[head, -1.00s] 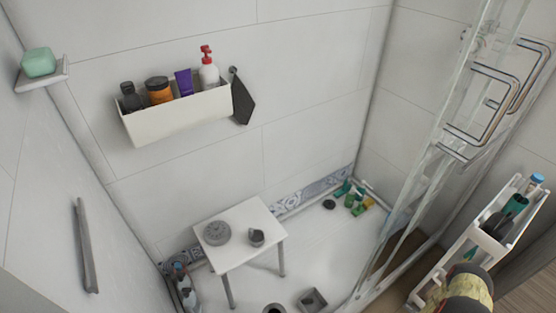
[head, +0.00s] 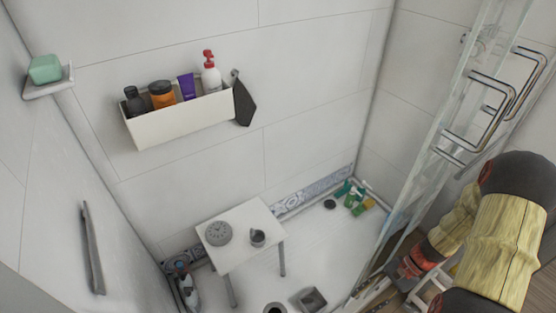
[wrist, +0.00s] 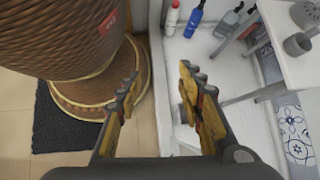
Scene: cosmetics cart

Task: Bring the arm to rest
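My gripper (wrist: 160,98) shows in the wrist view with its two yellow and dark fingers spread apart and nothing between them. Below the gap lie the tiled floor and the edge of the white shower floor. In the head view my yellow and black arm fills the lower right, bent down beside the glass door. A red and dark part of it shows near the door's foot; the fingertips cannot be made out there.
A large brown woven container (wrist: 70,40) stands close left of my gripper, by a dark mat (wrist: 60,125). A white stool (head: 233,256) holds a round grey object and a cup. The glass door (head: 425,170) is beside my arm. A wall shelf (head: 180,118) holds several bottles.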

